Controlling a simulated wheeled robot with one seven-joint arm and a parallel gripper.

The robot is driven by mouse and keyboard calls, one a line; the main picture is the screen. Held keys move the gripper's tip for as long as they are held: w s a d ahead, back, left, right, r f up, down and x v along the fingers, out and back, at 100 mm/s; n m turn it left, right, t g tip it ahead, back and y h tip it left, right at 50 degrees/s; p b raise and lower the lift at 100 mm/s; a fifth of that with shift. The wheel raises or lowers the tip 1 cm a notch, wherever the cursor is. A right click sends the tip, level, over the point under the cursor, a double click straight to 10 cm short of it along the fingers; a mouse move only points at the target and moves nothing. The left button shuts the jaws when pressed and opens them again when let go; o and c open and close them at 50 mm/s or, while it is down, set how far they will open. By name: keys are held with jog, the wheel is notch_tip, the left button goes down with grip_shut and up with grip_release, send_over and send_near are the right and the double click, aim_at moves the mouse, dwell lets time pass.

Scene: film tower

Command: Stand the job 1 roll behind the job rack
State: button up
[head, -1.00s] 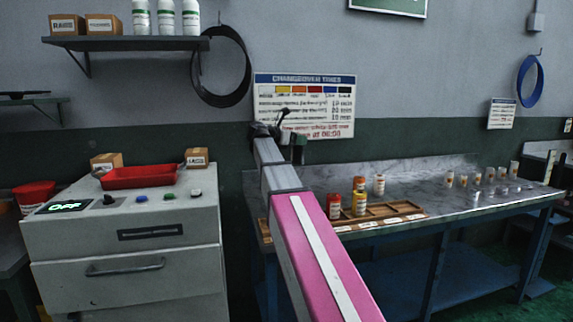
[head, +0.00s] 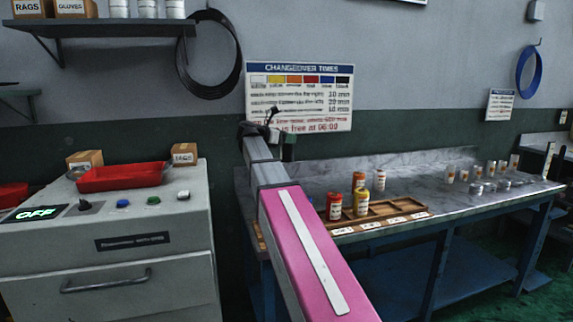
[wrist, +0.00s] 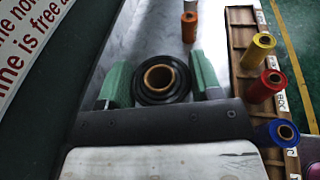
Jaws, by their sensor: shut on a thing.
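My gripper (wrist: 161,80) has green fingers shut on a black roll (wrist: 158,95) with a brown core, seen from above in the wrist view. Its job number is not visible. The wooden job rack (wrist: 238,32) is to the right there, with yellow (wrist: 262,43), red (wrist: 267,84) and blue (wrist: 277,131) rolls standing along it. An orange roll (wrist: 189,27) stands on the bench behind the rack. In the head view, the rack (head: 408,206) lies along the bench front, with red (head: 334,207) and yellow (head: 361,203) rolls showing; my arm covers its left end.
The grey bench (head: 440,180) has bare top behind the rack. A white roll (head: 379,180) stands near the orange one. Small rolls and metal pieces (head: 476,188) are at the bench's right. A wall sign (head: 299,97) hangs behind my arm. A grey cabinet (head: 110,250) is left.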

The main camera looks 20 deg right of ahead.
notch_tip(320, 180, down, 18)
jog(key=shift+r, duration=0.2)
dwell(0.8)
jog(key=shift+f, duration=0.6)
dwell(0.4)
jog(key=o, duration=1.1)
